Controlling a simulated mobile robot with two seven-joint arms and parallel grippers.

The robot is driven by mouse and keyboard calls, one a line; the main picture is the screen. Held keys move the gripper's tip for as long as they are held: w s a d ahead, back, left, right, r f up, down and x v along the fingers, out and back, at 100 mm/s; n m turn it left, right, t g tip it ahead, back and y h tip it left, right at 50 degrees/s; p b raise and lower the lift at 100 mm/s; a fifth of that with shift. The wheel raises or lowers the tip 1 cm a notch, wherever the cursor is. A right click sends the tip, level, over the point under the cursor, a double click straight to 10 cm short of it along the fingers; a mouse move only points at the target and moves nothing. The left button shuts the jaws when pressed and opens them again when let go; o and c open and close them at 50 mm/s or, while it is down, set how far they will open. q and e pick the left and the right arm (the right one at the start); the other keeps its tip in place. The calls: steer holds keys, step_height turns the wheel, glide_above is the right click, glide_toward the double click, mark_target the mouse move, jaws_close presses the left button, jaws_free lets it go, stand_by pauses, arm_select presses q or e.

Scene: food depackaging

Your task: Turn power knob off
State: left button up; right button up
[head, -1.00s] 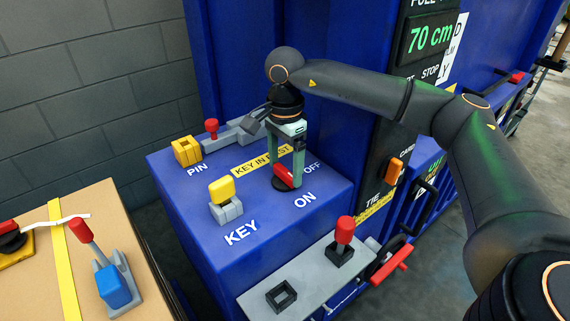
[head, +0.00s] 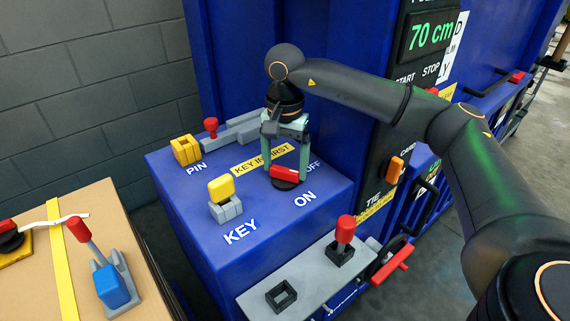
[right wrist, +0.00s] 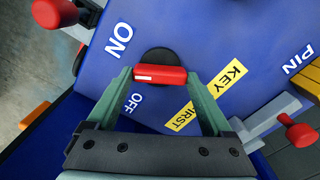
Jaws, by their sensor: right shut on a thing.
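The power knob is a red bar on a round black base (head: 285,184), on top of the blue control box (head: 205,245). It also shows in the right wrist view, as a red bar (right wrist: 158,75) with a pale stripe. My right gripper (head: 285,178) points down over it, a finger at each end of the bar, and is shut on it. In the wrist view the fingertips (right wrist: 159,80) flank the bar. The bar lies roughly left to right in the head view. The ON label (head: 305,198) is in front; the OFF label (head: 314,166) is partly hidden by a finger. My left gripper is not in view.
A yellow key (head: 221,189) stands in a grey holder left of the knob. A yellow pin block (head: 186,150) and a red-knobbed grey latch (head: 211,127) sit behind. A red-topped lever (head: 345,230) stands on the grey plate in front. A cardboard box (head: 110,215) is at left.

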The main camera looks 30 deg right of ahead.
mark_target(286, 169)
steer(key=n, duration=0.6)
steer(key=shift+b, duration=0.3)
steer(key=n, duration=0.5)
steer(key=shift+n, duration=0.4)
steer(key=shift+r, duration=0.1)
steer(key=o, duration=1.1)
steer(key=shift+o, duration=0.2)
steer(key=shift+r, duration=0.5)
step_height(286, 169, up, 12)
steer(key=p, duration=0.1)
steer(key=shift+f, duration=0.25)
steer(key=shift+s+f, duration=0.1)
